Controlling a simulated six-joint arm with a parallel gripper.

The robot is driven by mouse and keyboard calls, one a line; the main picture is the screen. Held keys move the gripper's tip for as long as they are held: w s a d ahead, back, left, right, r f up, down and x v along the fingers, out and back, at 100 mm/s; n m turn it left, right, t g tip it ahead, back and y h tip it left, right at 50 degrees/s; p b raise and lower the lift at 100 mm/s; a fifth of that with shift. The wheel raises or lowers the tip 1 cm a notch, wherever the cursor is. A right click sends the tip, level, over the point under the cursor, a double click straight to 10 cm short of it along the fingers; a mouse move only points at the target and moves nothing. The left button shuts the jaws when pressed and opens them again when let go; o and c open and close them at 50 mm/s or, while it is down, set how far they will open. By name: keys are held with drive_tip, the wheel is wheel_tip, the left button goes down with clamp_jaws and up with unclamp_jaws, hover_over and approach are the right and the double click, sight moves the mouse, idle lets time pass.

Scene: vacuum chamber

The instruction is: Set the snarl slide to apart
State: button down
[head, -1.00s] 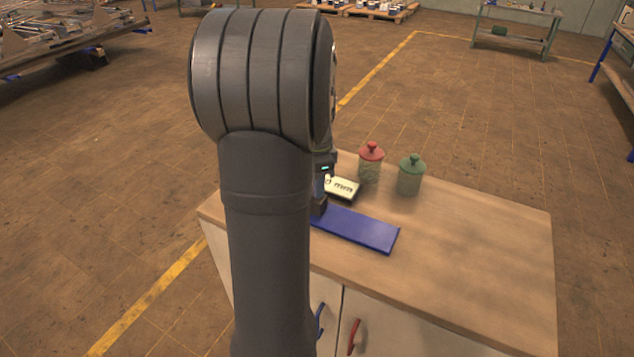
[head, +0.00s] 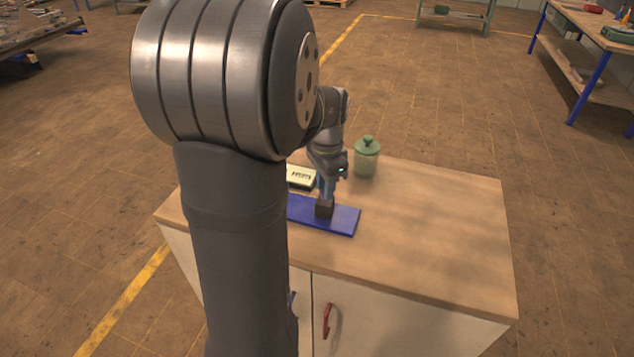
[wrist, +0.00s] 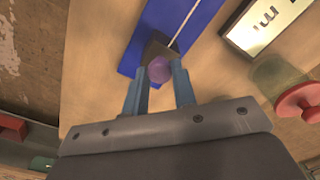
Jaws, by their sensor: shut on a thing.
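The slide is a long flat blue plate (head: 343,220) on the wooden cabinet top, with a thin pale line along it in the wrist view (wrist: 190,22). A dark block (head: 324,209) sits on the plate, nearer its right end in the head view. A round purple knob (wrist: 159,70) stands on the block. My gripper (wrist: 158,84) is shut on the knob, one blue-grey finger on each side. In the head view my gripper (head: 326,192) reaches down onto the block. My arm hides the plate's left end there.
A label plate (head: 302,176) lies behind the slide, partly hidden and not fully readable. A green-lidded jar (head: 367,160) stands behind right; a red-lidded jar (wrist: 298,100) shows in the wrist view. Blue and red door handles (head: 328,320) are on the cabinet front. The right of the top is clear.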

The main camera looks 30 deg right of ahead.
drive_tip(key=shift+s+d, duration=0.15)
drive_tip(key=shift+d, duration=0.05)
drive_tip(key=c, duration=1.2)
unclamp_jaws()
wheel_tip(320, 180, up, 18)
drive_tip(key=shift+f, duration=0.25)
wheel_tip(320, 180, down, 18)
drive_tip(key=shift+a+r, duration=0.1)
drive_tip(key=shift+r, duration=0.1)
drive_tip(key=shift+r, duration=0.1)
